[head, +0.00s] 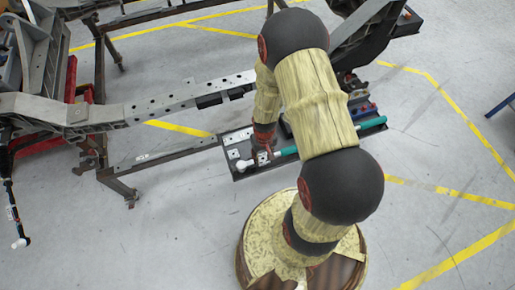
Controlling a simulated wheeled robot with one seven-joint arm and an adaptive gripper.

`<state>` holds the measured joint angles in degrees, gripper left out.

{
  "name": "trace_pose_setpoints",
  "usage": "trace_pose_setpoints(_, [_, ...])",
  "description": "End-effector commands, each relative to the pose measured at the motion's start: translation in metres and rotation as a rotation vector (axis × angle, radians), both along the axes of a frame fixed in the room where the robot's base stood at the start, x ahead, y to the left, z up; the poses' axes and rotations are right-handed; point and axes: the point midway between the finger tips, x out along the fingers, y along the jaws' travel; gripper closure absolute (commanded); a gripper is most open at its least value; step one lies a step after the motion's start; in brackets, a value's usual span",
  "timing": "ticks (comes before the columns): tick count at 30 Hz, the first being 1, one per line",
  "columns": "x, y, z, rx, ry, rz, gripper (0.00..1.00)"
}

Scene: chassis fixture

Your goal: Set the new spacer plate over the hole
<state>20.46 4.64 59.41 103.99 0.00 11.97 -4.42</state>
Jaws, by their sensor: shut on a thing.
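My gripper (263,155) points down over the left part of a dark tray (262,172), low beside the white end of a teal-handled tool (288,151). It is shut on a small light plate, which looks like the spacer plate (262,158); the fingers hide much of it. Another small pale plate (234,154) with dark spots lies at the tray's left end. The grey chassis rail (160,105) runs across behind the tray and has several dark holes. I cannot tell which hole is the task's one.
Small red and blue parts (362,108) sit at the tray's right end, partly behind my arm. A dark frame bar (175,152) and leg (122,190) stand left of the tray. Yellow lines mark the grey floor, which is clear at front left and right.

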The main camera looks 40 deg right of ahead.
Motion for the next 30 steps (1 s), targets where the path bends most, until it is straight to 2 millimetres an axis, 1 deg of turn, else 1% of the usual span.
trace_pose_setpoints(1, [-0.004, 0.000, 0.004, 0.000, -0.001, -0.001, 1.00])
trace_pose_setpoints(3, [-0.009, 0.001, 0.005, 0.000, 0.000, -0.001, 1.00])
trace_pose_setpoints(6, [-0.013, 0.001, 0.006, 0.000, -0.001, 0.000, 1.00])
trace_pose_setpoints(19, [-0.013, 0.002, 0.008, 0.000, -0.001, 0.000, 1.00])
trace_pose_setpoints(30, [-0.013, 0.002, 0.024, 0.000, -0.001, 0.000, 1.00])
